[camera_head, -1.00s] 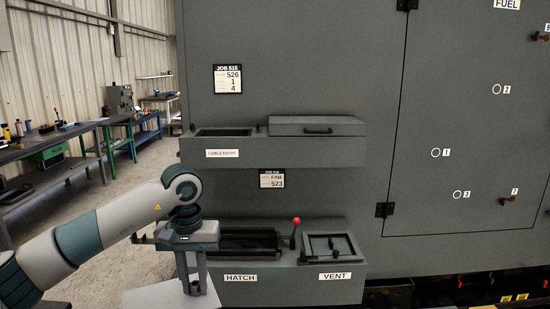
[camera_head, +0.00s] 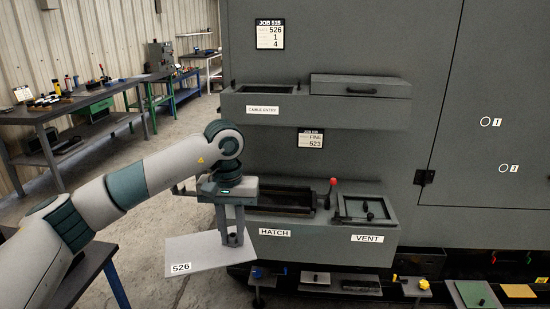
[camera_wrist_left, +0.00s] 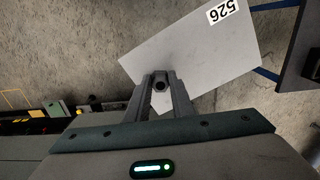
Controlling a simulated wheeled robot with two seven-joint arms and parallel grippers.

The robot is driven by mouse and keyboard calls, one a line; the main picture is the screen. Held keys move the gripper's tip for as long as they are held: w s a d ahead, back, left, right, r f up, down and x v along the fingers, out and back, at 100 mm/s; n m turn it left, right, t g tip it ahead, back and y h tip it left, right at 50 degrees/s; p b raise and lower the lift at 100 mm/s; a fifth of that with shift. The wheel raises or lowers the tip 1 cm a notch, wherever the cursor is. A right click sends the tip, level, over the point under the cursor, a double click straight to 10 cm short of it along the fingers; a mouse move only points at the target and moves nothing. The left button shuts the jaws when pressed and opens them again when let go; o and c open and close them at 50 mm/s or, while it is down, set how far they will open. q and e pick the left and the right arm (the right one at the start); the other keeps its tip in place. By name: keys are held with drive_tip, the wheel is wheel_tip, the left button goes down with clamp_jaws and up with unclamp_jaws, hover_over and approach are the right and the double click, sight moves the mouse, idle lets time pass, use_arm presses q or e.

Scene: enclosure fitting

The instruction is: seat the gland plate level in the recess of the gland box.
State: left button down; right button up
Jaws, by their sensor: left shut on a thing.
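The gland plate (camera_head: 200,254) is a flat light-grey plate marked 526. The gland box (camera_head: 236,105) appears to be the upper ledge labelled CABLE ENTRY. Its recess (camera_head: 268,93) is the dark rectangular opening in its top, left of a lidded part. My right gripper is out of view.
The lower ledge (camera_head: 330,252) has HATCH and VENT openings and a red-knobbed lever (camera_head: 330,190). Below it, a low shelf (camera_head: 340,283) holds small parts. Workbenches (camera_head: 75,115) stand at the left. The floor between them and the cabinet is open.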

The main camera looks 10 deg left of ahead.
use_arm(q)
drive_tip(key=s+a+f, duration=0.2)
drive_tip(key=s+f, duration=2)
drive_tip(key=shift+s+f+m, duration=0.15)
drive_tip(key=shift+f+m, duration=0.15)
drive_tip(key=shift+f, duration=0.1)
drive_tip(key=shift+a, duration=0.1)
